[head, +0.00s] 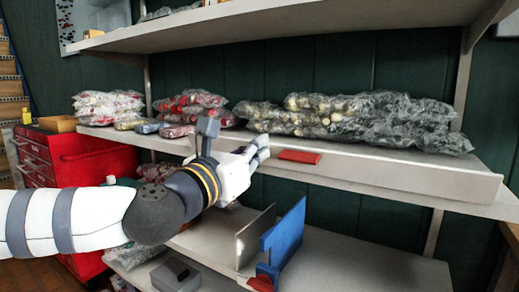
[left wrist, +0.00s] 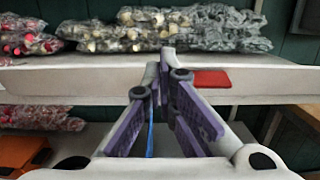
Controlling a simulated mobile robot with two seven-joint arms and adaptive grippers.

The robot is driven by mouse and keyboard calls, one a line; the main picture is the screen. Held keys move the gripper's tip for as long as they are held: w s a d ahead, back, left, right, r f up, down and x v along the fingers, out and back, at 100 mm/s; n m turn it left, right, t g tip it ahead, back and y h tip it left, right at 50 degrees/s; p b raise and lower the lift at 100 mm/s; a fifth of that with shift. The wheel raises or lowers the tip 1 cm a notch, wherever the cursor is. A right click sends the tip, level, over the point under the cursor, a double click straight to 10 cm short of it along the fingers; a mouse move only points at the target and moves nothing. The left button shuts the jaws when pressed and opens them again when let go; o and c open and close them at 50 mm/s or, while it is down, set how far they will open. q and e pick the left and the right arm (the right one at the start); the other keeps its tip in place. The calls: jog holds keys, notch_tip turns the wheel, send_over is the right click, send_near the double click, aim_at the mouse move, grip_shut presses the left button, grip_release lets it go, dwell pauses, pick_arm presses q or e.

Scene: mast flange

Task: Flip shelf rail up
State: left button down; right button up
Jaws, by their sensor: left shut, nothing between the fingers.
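The shelf rail (head: 400,173) is a long pale strip along the front of the middle shelf; it also shows in the left wrist view (left wrist: 70,84). A flat red piece (head: 299,156) sits at its upper edge, also in the left wrist view (left wrist: 211,79); I cannot tell if it is fixed there. My left gripper (head: 261,147) is shut and empty, in front of the rail and left of the red piece. In the left wrist view its fingertips (left wrist: 167,56) overlap the rail; contact is unclear. My right gripper is not in view.
Bagged parts (head: 350,115) fill the back of the middle shelf. An upper shelf (head: 300,27) hangs above. A blue panel (head: 284,238) and a grey plate stand on the lower shelf (head: 370,265). A red drawer cabinet (head: 90,165) is at left.

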pick_arm(q)
jog(key=s+a+r, duration=0.3)
jog(key=s+r, duration=0.1)
jog(key=r, duration=0.1)
jog(key=shift+s+r+p, duration=0.15)
jog(key=shift+s+p, duration=0.05)
jog(key=shift+p, duration=0.15)
jog(key=shift+a, duration=0.15)
